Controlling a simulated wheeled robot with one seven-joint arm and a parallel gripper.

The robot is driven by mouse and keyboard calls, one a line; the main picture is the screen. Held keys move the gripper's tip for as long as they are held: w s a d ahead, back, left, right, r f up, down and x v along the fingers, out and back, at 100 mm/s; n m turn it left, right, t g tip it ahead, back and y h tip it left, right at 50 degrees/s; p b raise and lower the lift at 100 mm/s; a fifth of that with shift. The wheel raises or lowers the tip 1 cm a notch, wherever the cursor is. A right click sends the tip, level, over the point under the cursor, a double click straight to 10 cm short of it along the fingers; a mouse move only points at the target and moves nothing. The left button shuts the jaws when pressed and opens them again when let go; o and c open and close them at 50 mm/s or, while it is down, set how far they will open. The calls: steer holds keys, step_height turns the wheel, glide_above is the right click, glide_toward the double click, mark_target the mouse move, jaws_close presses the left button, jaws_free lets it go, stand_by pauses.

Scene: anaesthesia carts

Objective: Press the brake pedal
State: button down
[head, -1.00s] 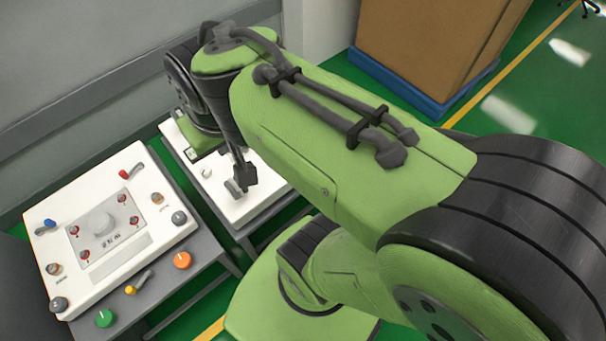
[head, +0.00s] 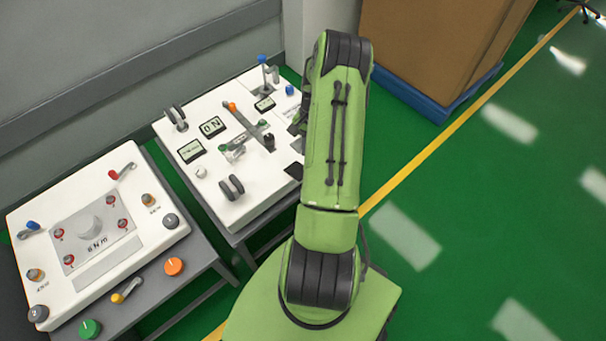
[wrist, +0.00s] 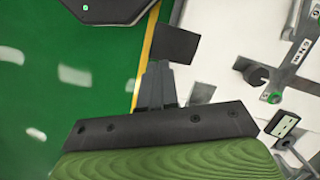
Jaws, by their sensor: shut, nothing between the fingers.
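A dark plate (head: 294,171) at the right edge of the farther white panel (head: 240,207) in the head view looks like the same part. My gripper (wrist: 158,68) is shut and empty. Its grey fingertips point at the plate's lower edge in the wrist view; I cannot tell whether they touch it. In the head view my arm hides most of the gripper.
The farther panel carries a long lever (head: 247,125), a blue-topped stick (head: 262,68), small displays and knobs. A nearer white panel (head: 120,255) with knobs stands at the left. A cardboard box (head: 430,45) stands behind my arm. Green floor on the right is free.

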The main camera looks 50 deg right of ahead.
mark_target(298, 171)
steer(key=shift+b+x, duration=2.3)
steer(key=shift+x, duration=1.2)
step_height(298, 171, down, 4)
steer(key=b, duration=0.2)
steer(key=shift+r+b, duration=0.2)
steer(key=shift+b, duration=0.15)
steer(key=shift+r, duration=0.2)
steer(key=d, duration=0.2)
steer(key=d+r, duration=0.1)
steer(key=shift+w, duration=0.35)
